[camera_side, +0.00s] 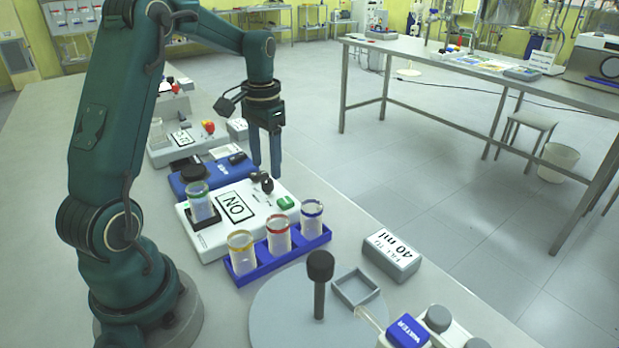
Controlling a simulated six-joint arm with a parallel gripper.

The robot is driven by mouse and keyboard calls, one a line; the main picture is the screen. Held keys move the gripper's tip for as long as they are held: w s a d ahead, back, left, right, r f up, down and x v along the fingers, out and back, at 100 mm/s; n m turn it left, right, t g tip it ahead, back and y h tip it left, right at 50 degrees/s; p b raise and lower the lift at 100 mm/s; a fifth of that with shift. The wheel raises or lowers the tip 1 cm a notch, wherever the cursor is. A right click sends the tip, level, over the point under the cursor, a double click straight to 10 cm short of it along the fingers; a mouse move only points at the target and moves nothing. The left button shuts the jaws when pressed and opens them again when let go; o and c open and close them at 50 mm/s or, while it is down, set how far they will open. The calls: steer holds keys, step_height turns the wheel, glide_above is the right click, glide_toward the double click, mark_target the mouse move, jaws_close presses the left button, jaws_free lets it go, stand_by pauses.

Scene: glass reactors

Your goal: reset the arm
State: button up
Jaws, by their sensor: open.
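My gripper (266,166) points down above the bench, over the far side of the white device with the "ON" label (236,207). Its two fingers are apart and nothing shows between them. My arm arches from the base at the lower left up and over to the gripper. A glass reactor with a green ring (202,205) stands upright in a dark holder on the left of the white device.
A blue rack (283,257) holds three vials with yellow, red and blue rings. A "40 ml" block (391,255), a round grey plate (283,308) with a black-knobbed post, and a "WATER" block (407,331) are nearer. A blue device (190,182) stands behind.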

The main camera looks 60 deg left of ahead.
steer(key=shift+r, duration=0.55)
steer(key=s+d+r+m+t, duration=0.2)
steer(key=d+r+m+t, duration=0.1)
steer(key=d+r, duration=0.65)
steer(key=s+d+f+n+t, duration=0.1)
steer(key=s+d+f, duration=0.3)
steer(key=s+d, duration=0.5)
steer(key=shift+s+t, duration=0.6)
steer(key=shift+t, duration=0.2)
steer(key=shift+a, duration=0.1)
